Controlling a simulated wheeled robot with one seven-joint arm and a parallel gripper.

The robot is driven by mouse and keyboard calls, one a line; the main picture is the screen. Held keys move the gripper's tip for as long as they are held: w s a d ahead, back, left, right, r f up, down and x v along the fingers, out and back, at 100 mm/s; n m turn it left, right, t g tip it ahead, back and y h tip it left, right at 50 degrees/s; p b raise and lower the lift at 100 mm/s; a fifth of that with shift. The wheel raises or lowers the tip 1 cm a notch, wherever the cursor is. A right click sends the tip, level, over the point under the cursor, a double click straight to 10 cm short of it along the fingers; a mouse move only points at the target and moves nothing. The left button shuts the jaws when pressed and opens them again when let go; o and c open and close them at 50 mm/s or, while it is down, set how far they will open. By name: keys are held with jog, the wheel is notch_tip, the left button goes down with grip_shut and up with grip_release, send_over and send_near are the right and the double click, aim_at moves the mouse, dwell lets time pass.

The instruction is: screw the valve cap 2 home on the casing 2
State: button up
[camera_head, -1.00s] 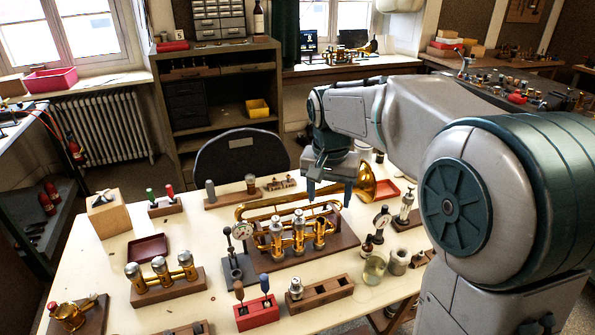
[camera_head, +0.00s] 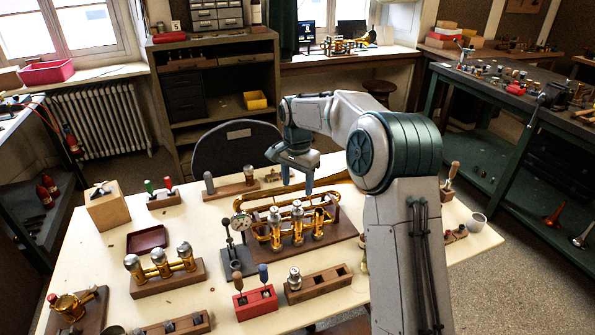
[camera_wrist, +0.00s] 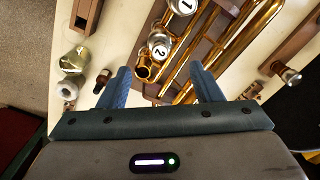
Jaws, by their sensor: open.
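The brass horn (camera_head: 268,231) lies on a dark wooden board in the middle of the table. Three upright casings stand on it. Valve cap 2 (camera_wrist: 160,50), silver with a white disc marked 2, sits on top of the middle casing, casing 2 (camera_head: 298,231). I cannot tell how tightly it is seated. A cap marked 1 (camera_wrist: 183,6) sits on the neighbouring casing. The third casing (camera_wrist: 144,68) shows a bare brass top. My gripper (camera_head: 298,187) is open and empty, fingers down, above and behind the casings. In the wrist view its fingers (camera_wrist: 159,70) are spread, with the third casing's top between them.
A wooden block with square pockets (camera_head: 320,283) holds a silver part in front of the horn. A dial gauge stand (camera_head: 238,260) is close on the horn's left. A red tool holder (camera_head: 256,302) and a three-cylinder fixture (camera_head: 168,282) stand at front left. My arm hides the right side.

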aim_at(297, 202)
notch_tip(297, 202, down, 10)
jog(key=shift+r+p, duration=0.1)
jog(key=shift+p, duration=0.35)
jog(key=c, duration=1.1)
jog(key=m+b, duration=0.1)
jog(key=m, duration=0.2)
jog(key=shift+c, duration=0.2)
jog(key=shift+m+b, duration=0.35)
jog(key=shift+m, duration=0.75)
jog(key=m, duration=0.3)
jog(key=shift+m, duration=1.1)
